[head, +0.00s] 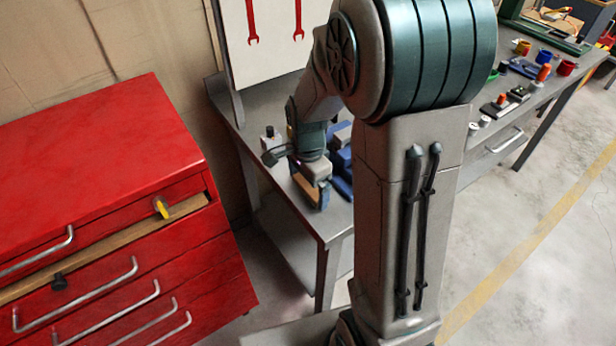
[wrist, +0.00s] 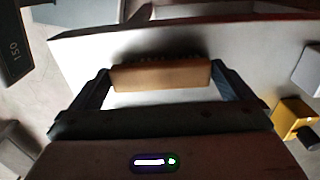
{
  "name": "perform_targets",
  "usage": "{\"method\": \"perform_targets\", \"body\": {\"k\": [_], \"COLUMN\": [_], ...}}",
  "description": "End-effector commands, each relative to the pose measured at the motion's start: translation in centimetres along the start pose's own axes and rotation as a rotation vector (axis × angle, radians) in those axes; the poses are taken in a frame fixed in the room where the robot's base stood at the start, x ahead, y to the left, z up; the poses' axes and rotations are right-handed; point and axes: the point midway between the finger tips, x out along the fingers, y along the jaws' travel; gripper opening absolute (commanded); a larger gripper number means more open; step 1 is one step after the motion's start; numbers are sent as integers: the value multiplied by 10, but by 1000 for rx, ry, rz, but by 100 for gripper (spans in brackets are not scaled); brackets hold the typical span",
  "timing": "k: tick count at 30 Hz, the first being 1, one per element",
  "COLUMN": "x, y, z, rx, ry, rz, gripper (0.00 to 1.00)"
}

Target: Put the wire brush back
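My gripper (wrist: 162,82) is closed on the wire brush (wrist: 160,75), a tan wooden block with dark bristles along its far side. One finger meets each end of the block in the wrist view. The brush is over a pale flat surface; I cannot tell whether it touches it. In the head view my gripper (head: 311,192) is low over the near end of the grey workbench (head: 318,222), with a tan edge between its fingers. My arm covers part of the bench.
Blue equipment (head: 342,165) stands close beside my gripper. A small box with a black knob (head: 271,138) is behind it. A red tool cabinet (head: 90,180) with a partly open drawer stands left. A yellow item (wrist: 293,115) is right in the wrist view. Tools crowd the far bench.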

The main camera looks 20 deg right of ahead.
Motion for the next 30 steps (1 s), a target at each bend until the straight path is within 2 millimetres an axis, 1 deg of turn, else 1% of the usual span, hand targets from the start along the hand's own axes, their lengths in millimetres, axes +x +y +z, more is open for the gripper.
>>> {"method": "perform_targets", "body": {"k": [2,5,12,15,18,21,25,28,30], "x": [-6,-20,-72,-92,-107,-117,-125,-130,-135], "y": [0,-1,-1,-1,-1,-1,4,17,31], "z": [0,0,0,0,0,0,1,5,9], "rx": [0,0,-1,-1,-1,0,-32,-137,-260], "ry": [0,1,2,2,2,1,2,9,20], "rz": [-1,-5,-6,-5,-4,-3,-8,-31,-57], "gripper": [100,100,100,100,100,100,100,100,100]}}
